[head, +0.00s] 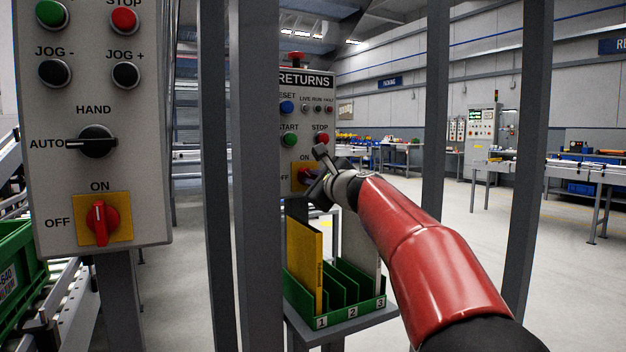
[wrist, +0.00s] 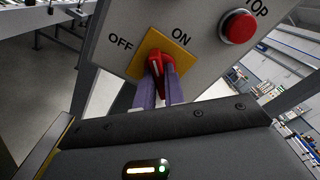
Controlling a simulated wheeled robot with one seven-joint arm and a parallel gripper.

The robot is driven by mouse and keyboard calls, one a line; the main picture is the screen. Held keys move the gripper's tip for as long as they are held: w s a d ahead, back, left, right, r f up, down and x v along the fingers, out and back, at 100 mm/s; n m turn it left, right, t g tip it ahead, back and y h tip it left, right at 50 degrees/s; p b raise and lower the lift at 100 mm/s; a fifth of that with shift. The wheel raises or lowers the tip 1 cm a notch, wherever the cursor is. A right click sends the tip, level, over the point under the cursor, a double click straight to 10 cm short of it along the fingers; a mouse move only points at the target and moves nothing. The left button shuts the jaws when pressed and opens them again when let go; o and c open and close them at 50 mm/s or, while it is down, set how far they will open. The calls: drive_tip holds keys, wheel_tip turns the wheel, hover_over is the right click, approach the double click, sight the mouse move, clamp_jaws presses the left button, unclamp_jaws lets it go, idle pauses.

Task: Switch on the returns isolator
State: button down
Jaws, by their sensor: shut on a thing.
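The returns panel (head: 306,82) stands behind the grey posts in the head view, with its title plate reading RETURNS. Its isolator is a red rotary handle (wrist: 167,68) on a yellow plate (wrist: 148,48), marked OFF and ON, clear in the wrist view. In the head view the yellow plate (head: 299,168) is partly covered by my gripper (head: 311,182). In the wrist view my gripper (wrist: 160,80) has its two fingers closed on either side of the red handle. The fingers hide part of the handle, so its exact pointing direction is hard to tell.
A nearer panel (head: 60,165) at left has its own red isolator (head: 102,222), upright toward ON. Grey posts (head: 258,150) flank my arm. Below my gripper, a green divided rack (head: 338,318) holds a yellow board (head: 304,262). Open floor lies at right.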

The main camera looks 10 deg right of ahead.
drive_tip(key=shift+f+m, duration=0.1)
drive_tip(key=shift+m, duration=4.4)
drive_tip(key=c, duration=1.5)
unclamp_jaws()
drive_tip(key=b+v, duration=0.1)
drive_tip(key=v, duration=0.7)
drive_tip(key=shift+b, duration=0.4)
